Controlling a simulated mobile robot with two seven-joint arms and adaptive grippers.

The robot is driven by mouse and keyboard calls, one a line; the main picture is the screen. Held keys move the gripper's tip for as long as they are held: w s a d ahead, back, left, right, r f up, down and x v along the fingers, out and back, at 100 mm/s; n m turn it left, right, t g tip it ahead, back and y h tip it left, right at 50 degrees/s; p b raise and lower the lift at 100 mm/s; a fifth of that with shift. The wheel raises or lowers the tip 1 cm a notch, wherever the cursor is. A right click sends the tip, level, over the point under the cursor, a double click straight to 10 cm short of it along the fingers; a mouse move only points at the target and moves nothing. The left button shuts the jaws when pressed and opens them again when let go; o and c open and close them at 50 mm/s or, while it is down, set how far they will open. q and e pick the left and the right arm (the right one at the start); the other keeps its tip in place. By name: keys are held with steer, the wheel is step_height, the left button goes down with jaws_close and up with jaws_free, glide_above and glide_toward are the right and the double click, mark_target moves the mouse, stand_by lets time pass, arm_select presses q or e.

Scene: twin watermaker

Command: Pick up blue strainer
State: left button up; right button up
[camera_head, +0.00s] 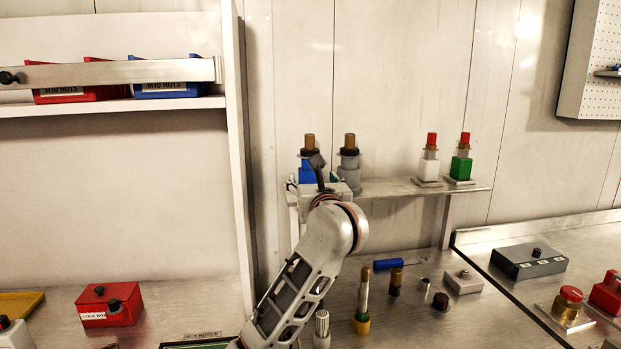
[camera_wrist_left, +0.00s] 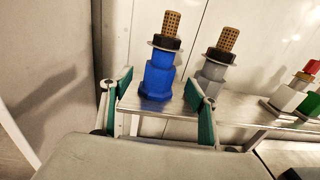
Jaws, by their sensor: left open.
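The blue strainer (camera_head: 306,171) stands upright on a raised metal shelf, partly hidden behind my left gripper in the head view. It has a blue body, a dark collar and a brown mesh top. In the left wrist view the blue strainer (camera_wrist_left: 158,77) stands ahead, between the lines of the two green-padded fingers. My left gripper (camera_wrist_left: 157,88) is open and empty, and I cannot tell whether a finger touches the strainer. In the head view the left gripper (camera_head: 318,172) is at the shelf's left end. My right gripper is not in view.
A grey strainer (camera_head: 349,167) stands close to the right of the blue one, near the right finger. White (camera_head: 428,168) and green (camera_head: 461,167) red-topped units stand farther right on the shelf (camera_head: 395,188). Several small parts lie on the bench below. A tall white panel (camera_head: 238,150) is at left.

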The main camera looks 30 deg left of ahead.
mark_target(311, 175)
arm_select(q)
steer(key=x, duration=0.5)
steer(key=shift+w+f, duration=0.15)
steer(key=shift+f, duration=0.05)
jaws_close()
steer(key=shift+r, duration=0.15)
